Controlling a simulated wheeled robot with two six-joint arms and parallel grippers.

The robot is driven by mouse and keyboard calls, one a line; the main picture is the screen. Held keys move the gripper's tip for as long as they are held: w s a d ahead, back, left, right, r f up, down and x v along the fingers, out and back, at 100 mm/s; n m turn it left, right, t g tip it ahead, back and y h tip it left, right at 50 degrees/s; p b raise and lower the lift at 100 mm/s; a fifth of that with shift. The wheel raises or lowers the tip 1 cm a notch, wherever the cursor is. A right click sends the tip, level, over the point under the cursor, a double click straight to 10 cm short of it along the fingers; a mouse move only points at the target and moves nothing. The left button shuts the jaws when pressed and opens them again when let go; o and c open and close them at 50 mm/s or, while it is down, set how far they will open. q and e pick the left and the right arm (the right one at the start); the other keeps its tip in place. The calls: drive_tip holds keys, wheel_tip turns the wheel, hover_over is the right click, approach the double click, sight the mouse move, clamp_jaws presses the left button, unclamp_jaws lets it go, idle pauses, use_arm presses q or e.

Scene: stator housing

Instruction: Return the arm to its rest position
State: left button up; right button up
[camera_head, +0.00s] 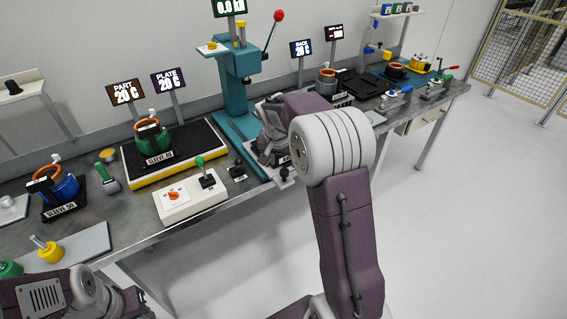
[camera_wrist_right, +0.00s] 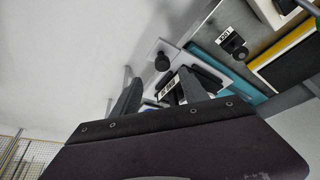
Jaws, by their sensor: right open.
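My right arm (camera_head: 345,220) reaches up from the bottom of the head view to the workbench. My right gripper (camera_head: 268,148) is at the front of the teal press (camera_head: 238,85), partly hidden by its own wrist. In the right wrist view, my right gripper (camera_wrist_right: 160,92) shows two dark fingers spread apart with nothing held between them. Beyond the fingers lie a light plate with a black knob (camera_wrist_right: 162,62) and a small labelled black part (camera_wrist_right: 172,88). A link of my left arm (camera_head: 60,295) shows at the lower left; its fingers are out of view.
On the bench (camera_head: 130,215) stand a green housing (camera_head: 150,138) on a black and yellow plate, a blue housing (camera_head: 55,187), and a white control box (camera_head: 190,196). Clamps (camera_head: 395,97) and a black housing (camera_head: 326,82) are at the right. The floor (camera_head: 470,220) in front is clear.

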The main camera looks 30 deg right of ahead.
idle(0.6)
drive_tip(key=s+a+n+y, duration=0.1)
drive_tip(key=s+a+n, duration=0.1)
drive_tip(key=s+a, duration=0.55)
drive_tip(key=s+a+f+n+g+y, duration=0.1)
drive_tip(key=s+a+f+n, duration=0.1)
drive_tip(key=s, duration=0.5)
drive_tip(key=s+a+f+n+g+y, duration=0.1)
drive_tip(key=s+a+f+n, duration=0.2)
drive_tip(key=s+f, duration=0.3)
drive_tip(key=shift+s+a+n+p, duration=0.25)
drive_tip(key=shift+s+n+p, duration=0.2)
drive_tip(key=shift+s, duration=0.4)
